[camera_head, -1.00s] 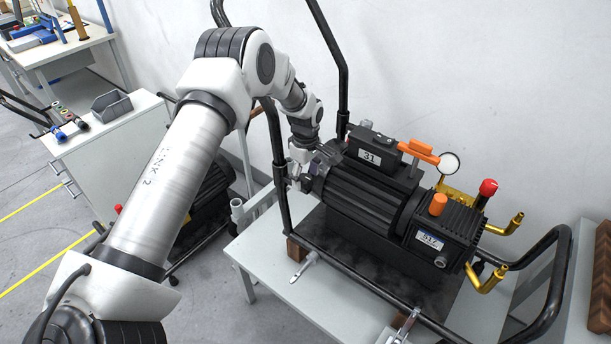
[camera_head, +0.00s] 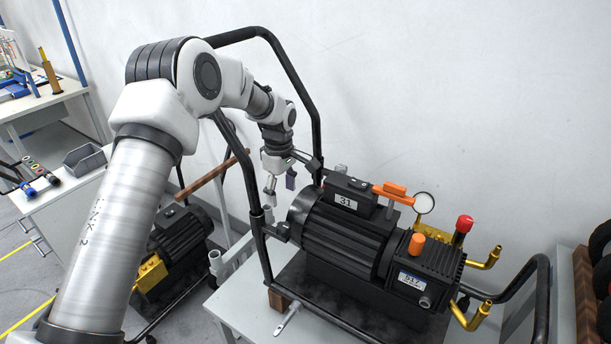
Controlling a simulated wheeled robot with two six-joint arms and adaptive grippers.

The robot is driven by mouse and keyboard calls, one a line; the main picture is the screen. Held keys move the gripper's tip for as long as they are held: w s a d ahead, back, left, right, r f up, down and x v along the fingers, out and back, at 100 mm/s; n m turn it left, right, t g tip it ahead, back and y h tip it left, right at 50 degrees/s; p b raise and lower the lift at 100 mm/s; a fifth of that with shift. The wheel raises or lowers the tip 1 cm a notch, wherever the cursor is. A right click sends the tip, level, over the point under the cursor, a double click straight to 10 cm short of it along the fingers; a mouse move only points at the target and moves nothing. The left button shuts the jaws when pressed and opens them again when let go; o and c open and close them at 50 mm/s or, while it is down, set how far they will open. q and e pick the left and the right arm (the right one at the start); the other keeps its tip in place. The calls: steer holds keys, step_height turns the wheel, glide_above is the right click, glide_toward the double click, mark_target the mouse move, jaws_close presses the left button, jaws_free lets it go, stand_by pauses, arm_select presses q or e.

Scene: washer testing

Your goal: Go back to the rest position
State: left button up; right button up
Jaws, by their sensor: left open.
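My left arm comes in from the lower left and bends over toward the pump. My left gripper (camera_head: 281,184) is open and empty, its fingers pointing down, just left of and above the pump's motor end. It appears apart from the pump. The black pump (camera_head: 345,243) sits inside a black tubular frame (camera_head: 247,165) on a light grey table. It has a "31" label, an orange handle (camera_head: 394,192), an orange cap (camera_head: 417,244), a red knob (camera_head: 464,224), a round gauge (camera_head: 424,203) and brass pipes (camera_head: 470,317). My right gripper is not in view.
A second pump (camera_head: 181,245) stands on a cart behind my arm. A white cabinet (camera_head: 52,225) with a grey bin (camera_head: 84,159) is at the left. A workbench (camera_head: 45,97) stands at the back left. A bare wall (camera_head: 440,90) closes the back. Brown and black items are at the right edge.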

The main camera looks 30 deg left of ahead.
arm_select(q)
steer(key=shift+f, duration=0.1)
steer(key=s+d+f+m+b, duration=0.1)
steer(key=s+d+f+m, duration=0.25)
steer(key=f, duration=0.45)
steer(key=s+d+f+m+b, duration=0.1)
steer(key=s+d+f+m, duration=0.15)
steer(key=s+f, duration=0.35)
steer(key=s+d+f+m+b, duration=0.1)
steer(key=s+d+f+m, duration=0.2)
steer(key=f, duration=0.6)
steer(key=s+d+f+m+b, duration=0.1)
steer(key=s+f+m, duration=0.1)
steer(key=s, duration=0.6)
steer(key=s+d+f+m+b, duration=0.1)
steer(key=s+d+f+m, duration=0.1)
steer(key=s, duration=0.6)
steer(key=s+d+f+m+b, duration=0.1)
steer(key=s+f+m, duration=0.2)
steer(key=s, duration=0.5)
steer(key=shift+s+d+f+m, duration=0.3)
steer(key=shift+d+f, duration=0.05)
steer(key=shift+f, duration=0.1)
